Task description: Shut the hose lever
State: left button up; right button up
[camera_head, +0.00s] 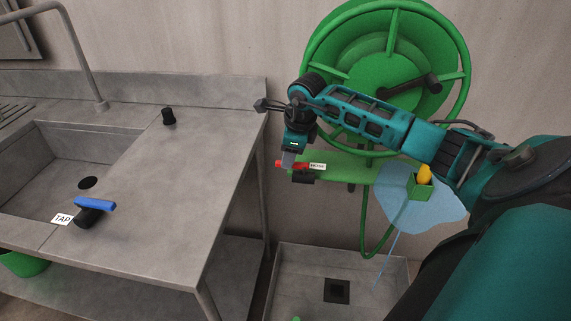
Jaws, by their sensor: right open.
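The red hose lever (303,166) lies roughly level, next to a small white label on a green bar below the reel. A dark valve body (303,178) sits under it. My right gripper (289,160) comes down from above, with its open jaws at the red lever's left part. It covers some of the lever, and I cannot tell whether it touches. The green hose reel (390,45) stands behind my right arm, and its green hose (364,225) hangs below. My left gripper is not in view.
A grey counter (190,195) with a sink fills the left. On it are a blue-handled tap (95,204) labelled TAP and a black knob (168,117). A pale blue translucent patch (440,212) hangs near a green holder (419,192). A floor basin (300,285) lies below.

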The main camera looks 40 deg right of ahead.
jog(key=x, duration=0.2)
jog(key=shift+f+b, duration=0.4)
jog(key=shift+b+x, duration=1)
jog(key=shift+x, duration=0.15)
jog(key=shift+w, duration=0.1)
jog(key=shift+r, duration=0.1)
jog(key=shift+c, duration=0.4)
jog(key=c, duration=0.7)
grip_shut()
